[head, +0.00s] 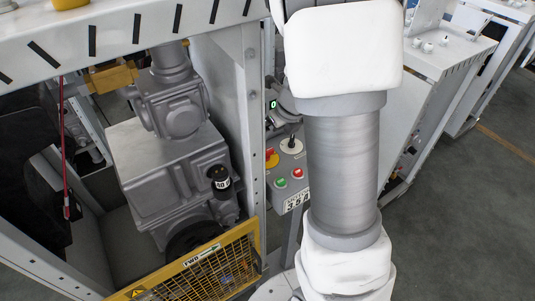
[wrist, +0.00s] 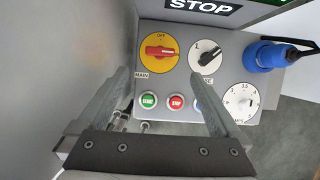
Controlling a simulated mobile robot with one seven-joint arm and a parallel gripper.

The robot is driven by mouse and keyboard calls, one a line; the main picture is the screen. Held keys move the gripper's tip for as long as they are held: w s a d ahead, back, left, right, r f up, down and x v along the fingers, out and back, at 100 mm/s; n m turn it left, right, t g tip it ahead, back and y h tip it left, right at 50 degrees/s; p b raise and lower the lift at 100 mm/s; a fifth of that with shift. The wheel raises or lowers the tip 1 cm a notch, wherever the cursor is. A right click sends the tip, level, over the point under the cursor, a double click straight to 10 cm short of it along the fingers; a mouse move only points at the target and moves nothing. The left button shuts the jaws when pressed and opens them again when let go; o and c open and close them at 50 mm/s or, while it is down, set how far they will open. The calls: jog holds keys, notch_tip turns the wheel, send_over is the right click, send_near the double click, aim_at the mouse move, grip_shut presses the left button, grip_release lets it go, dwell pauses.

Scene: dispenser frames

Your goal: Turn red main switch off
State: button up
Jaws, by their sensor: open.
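The red main switch (wrist: 160,51) is a red handle on a yellow round plate, labelled MAIN, on a grey control panel (wrist: 185,28). In the wrist view its handle lies nearly level across the picture. My gripper (wrist: 158,78) is open and empty, with its fingertips apart on either side below the switch and not visibly touching it. In the head view the red switch (head: 271,154) shows small at the panel's left edge, beside my arm. My gripper cannot be made out clearly there.
A black selector (wrist: 207,56) sits right of the main switch. Green START (wrist: 148,100) and red STOP (wrist: 176,101) buttons are below, with a white dial (wrist: 240,102) at lower right. A blue plug (wrist: 270,56) juts out at right. A grey frame post (head: 252,110) stands left of the panel.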

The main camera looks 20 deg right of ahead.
aim_at(268, 158)
jog(key=b+x, duration=0.2)
jog(key=x, duration=0.8)
jog(key=shift+b, duration=0.3)
jog(key=shift+c, duration=0.2)
jog(key=c, duration=1.3)
jog(key=shift+c, duration=0.2)
